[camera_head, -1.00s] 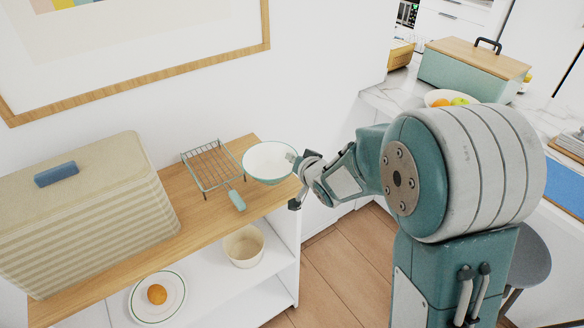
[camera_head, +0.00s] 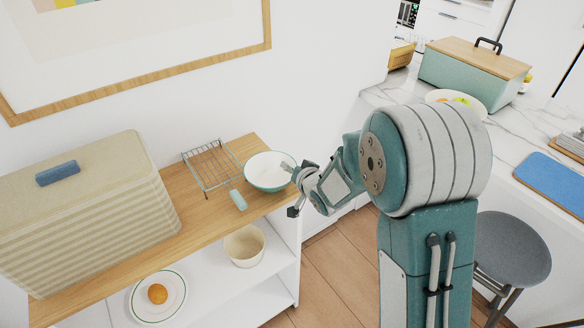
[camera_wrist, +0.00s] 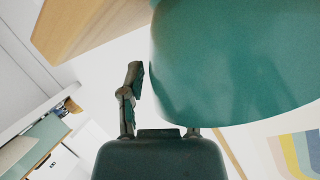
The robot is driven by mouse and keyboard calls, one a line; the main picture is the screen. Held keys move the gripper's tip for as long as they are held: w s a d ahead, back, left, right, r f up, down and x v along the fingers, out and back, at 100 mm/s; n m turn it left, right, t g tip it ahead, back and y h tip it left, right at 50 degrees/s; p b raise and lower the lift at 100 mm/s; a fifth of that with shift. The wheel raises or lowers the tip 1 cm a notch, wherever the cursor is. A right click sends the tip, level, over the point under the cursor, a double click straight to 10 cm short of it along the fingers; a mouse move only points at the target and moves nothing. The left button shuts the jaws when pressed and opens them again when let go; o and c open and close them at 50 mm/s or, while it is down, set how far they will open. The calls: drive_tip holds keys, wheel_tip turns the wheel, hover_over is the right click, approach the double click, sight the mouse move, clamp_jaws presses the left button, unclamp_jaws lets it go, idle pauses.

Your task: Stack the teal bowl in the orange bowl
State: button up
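The teal bowl (camera_head: 268,186), white inside, is at the right end of the wooden shelf top, with its opening upward. I cannot tell whether it touches the shelf. My gripper (camera_head: 287,168) is at the bowl's right rim and appears shut on it, one finger reaching over the rim. In the wrist view, the bowl's teal outside (camera_wrist: 235,60) fills the upper right. One finger (camera_wrist: 130,95) shows just left of the bowl, and the other is mostly hidden behind it. I see no orange bowl in these frames.
A wire rack (camera_head: 210,165) with a teal handle lies left of the bowl, beside a ribbed beige box (camera_head: 100,220). Below are a cream pot (camera_head: 244,247) and a plate (camera_head: 144,312) with an orange fruit. A fruit bowl (camera_head: 440,95) and stool (camera_head: 512,245) are right.

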drive_tip(key=s+d+r+g+h, duration=0.1)
drive_tip(key=s+d+r, duration=0.3)
drive_tip(key=s, duration=0.4)
drive_tip(key=s+d+r+g+h, duration=0.2)
drive_tip(key=s+d+r, duration=0.3)
drive_tip(key=s, duration=0.3)
drive_tip(key=s+d+r+g+h, duration=0.1)
drive_tip(key=s+d+r+h, duration=0.2)
drive_tip(key=s+d+r, duration=0.2)
drive_tip(key=s+d, duration=0.1)
drive_tip(key=s, duration=0.2)
drive_tip(key=shift+s+d+r+h, duration=0.15)
drive_tip(key=shift+s+d+h, duration=0.05)
drive_tip(key=shift+d+h, duration=0.1)
drive_tip(key=shift+o, duration=0.2)
drive_tip(key=s+r+n+g, duration=0.1)
drive_tip(key=s+g, duration=0.1)
drive_tip(key=s, duration=0.6)
drive_tip(key=shift+s+a+g, duration=0.4)
drive_tip(key=shift+a, duration=0.05)
drive_tip(key=shift+r, duration=0.1)
drive_tip(key=shift+w, duration=0.1)
